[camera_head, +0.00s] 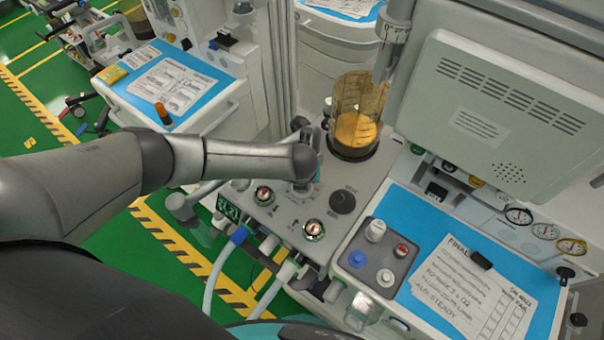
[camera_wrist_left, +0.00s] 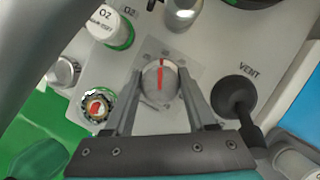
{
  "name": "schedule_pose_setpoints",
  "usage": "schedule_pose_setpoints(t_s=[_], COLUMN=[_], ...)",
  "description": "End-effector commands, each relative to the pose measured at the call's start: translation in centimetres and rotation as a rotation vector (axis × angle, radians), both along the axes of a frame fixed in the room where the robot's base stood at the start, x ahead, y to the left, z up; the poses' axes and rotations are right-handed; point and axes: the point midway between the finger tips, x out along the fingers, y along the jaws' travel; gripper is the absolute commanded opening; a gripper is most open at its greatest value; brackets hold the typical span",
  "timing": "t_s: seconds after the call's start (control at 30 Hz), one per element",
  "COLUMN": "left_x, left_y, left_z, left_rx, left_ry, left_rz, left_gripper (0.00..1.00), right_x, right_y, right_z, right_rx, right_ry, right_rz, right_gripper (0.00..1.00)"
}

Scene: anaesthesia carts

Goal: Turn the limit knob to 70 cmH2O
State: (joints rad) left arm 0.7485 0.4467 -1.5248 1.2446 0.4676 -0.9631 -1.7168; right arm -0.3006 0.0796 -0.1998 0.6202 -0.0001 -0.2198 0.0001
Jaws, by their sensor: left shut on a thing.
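The limit knob (camera_wrist_left: 158,86) is a round grey knob with a red pointer line in the left wrist view. A printed scale surrounds it, too small to read. The red line points almost straight up in that view. My left gripper (camera_wrist_left: 161,72) has one finger on each side of the knob and is shut on it. In the head view, my left arm reaches over the machine's grey panel (camera_head: 290,222). The wrist hides the knob there, and only a little of the left gripper (camera_head: 303,188) shows below it. My right gripper is not in view.
A black knob (camera_head: 342,200) marked VENT stands close to the right of the gripper. A ringed gauge (camera_wrist_left: 96,106) and a white O2 fitting (camera_wrist_left: 110,27) are at the left. An amber canister (camera_head: 355,115) stands behind. A blue-topped tray (camera_head: 415,235) with papers lies right.

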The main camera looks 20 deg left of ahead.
Motion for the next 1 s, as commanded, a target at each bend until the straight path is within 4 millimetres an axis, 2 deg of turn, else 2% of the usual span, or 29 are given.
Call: schedule_pose_setpoints(t_s=[0.2, 0.5, 1.0], left_x=[0.0, 0.02, -0.03], left_y=[0.08, 0.05, -0.02], left_z=[0.05, -0.02, -0.03], left_rx=[0.0, 0.0, -0.001], left_ry=[0.0, 0.0, 0.001], left_rz=[-0.188, -0.38, -0.477], left_gripper=[0.01, 0.01, 0.01], right_x=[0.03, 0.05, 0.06], right_y=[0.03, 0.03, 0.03], right_z=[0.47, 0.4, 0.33], right_rx=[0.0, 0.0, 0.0], right_ry=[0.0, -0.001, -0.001], right_rz=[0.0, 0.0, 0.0], right_gripper=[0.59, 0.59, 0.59])
